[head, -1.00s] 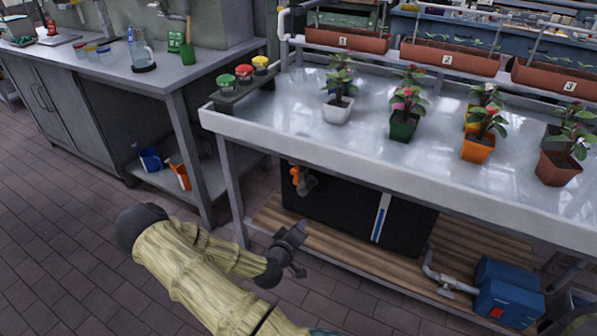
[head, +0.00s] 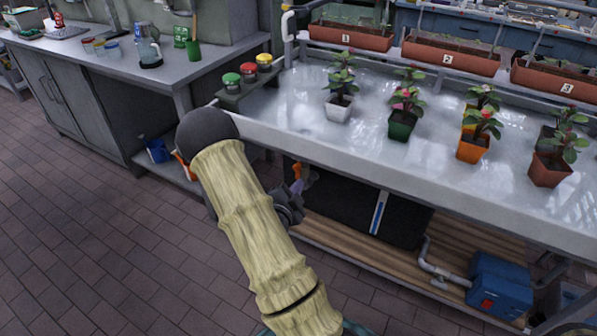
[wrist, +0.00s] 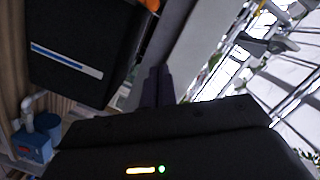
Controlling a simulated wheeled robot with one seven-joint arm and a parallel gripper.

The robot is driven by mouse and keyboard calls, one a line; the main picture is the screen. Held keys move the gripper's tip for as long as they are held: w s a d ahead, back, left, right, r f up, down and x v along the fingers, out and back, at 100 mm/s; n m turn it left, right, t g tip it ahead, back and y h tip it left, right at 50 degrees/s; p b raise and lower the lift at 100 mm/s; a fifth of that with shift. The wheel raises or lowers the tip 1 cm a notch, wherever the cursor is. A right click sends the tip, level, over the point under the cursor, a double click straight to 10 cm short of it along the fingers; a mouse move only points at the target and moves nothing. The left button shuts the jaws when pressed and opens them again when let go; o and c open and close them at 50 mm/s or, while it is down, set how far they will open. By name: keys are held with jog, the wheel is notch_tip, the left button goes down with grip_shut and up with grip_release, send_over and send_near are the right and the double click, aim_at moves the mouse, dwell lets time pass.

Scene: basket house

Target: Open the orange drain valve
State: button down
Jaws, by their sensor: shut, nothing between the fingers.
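The orange drain valve (head: 297,170) is on the upper left of the black tank (head: 350,205) under the potting table. In the head view my gripper covers most of the valve, and only a bit of orange shows. In the wrist view an orange piece of the valve (wrist: 151,4) is cut off by the top edge, beside the black tank (wrist: 90,30). My gripper (head: 298,187) is shut and empty, close in front of the valve. Its fingers (wrist: 159,74) point toward the tank's edge, and I see a gap between them and the orange piece.
The white-topped table (head: 300,140) with several potted plants overhangs the tank. A blue pump (head: 500,285) with a grey pipe sits at the lower right on the wooden shelf (head: 400,265). Tiled floor is clear at the left.

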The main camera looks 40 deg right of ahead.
jog(key=shift+w+a, duration=0.1)
jog(key=shift+w, duration=0.05)
jog(key=b, duration=0.1)
send_over(299, 171)
jog(key=s+a, duration=0.4)
jog(key=shift+f, duration=1.8)
jog(key=shift+s+d, duration=0.15)
jog(key=shift+d, duration=0.1)
